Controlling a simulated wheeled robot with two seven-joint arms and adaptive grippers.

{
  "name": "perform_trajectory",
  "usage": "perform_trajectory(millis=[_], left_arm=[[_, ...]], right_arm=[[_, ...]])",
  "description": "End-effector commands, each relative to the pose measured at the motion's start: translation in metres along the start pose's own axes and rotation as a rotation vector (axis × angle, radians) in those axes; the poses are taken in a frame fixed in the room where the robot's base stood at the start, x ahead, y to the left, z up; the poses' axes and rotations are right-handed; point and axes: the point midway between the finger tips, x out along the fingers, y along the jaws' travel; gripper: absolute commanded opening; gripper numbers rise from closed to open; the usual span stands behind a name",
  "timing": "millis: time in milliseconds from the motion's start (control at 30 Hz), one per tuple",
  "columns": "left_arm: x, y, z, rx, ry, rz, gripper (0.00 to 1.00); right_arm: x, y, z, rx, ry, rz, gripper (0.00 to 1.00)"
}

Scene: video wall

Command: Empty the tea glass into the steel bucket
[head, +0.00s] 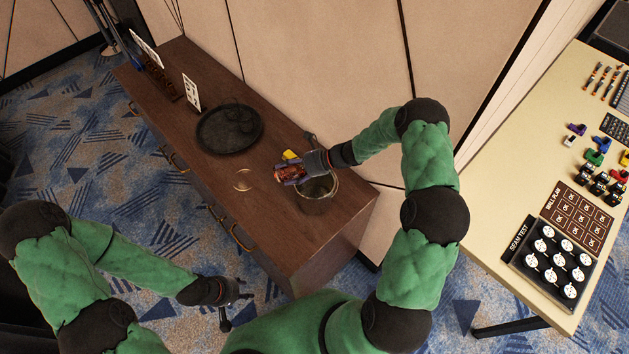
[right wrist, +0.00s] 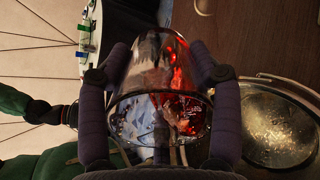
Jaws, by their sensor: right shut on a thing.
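My right gripper (head: 290,172) is shut on the tea glass, a clear glass with reddish-brown colour in it. The glass (right wrist: 160,75) fills the space between the two fingers in the right wrist view, its rim towards the camera; its exact tilt is hard to tell. The steel bucket (head: 318,203) stands on the wooden cabinet, partly hidden under my right gripper and wrist. In the right wrist view the bucket (right wrist: 283,128) is right of the glass, apart from it in the picture, its grey inside showing. My left gripper (head: 232,305) is open and empty, low beside the cabinet's front.
A cream table (head: 520,170) with button panels stands at right. Wall panels rise behind the cabinet.

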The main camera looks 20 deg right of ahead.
Motion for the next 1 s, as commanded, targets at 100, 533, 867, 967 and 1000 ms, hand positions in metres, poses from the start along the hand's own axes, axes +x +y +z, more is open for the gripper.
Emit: perform_trajectory(millis=[100,533,867,967,1000], left_arm=[[0.002,-0.001,0.0,0.0,0.0,0.0,0.4],[0.011,-0.004,-0.001,0.0,0.0,0.0,0.4],[0.016,-0.006,-0.001,0.0,0.0,0.0,0.4],[0.018,-0.006,-0.001,0.0,0.0,0.0,0.4],[0.018,-0.006,-0.001,0.0,0.0,0.0,0.4]], right_arm=[[-0.001,0.0,0.002,0.0,-0.02,0.009,0.17],[-0.004,0.001,0.004,0.001,-0.087,0.04,0.17],[-0.009,0.001,0.006,0.002,-0.144,0.067,0.17],[-0.01,0.002,0.006,0.002,-0.155,0.073,0.17],[-0.011,0.002,0.006,0.002,-0.159,0.075,0.17]])
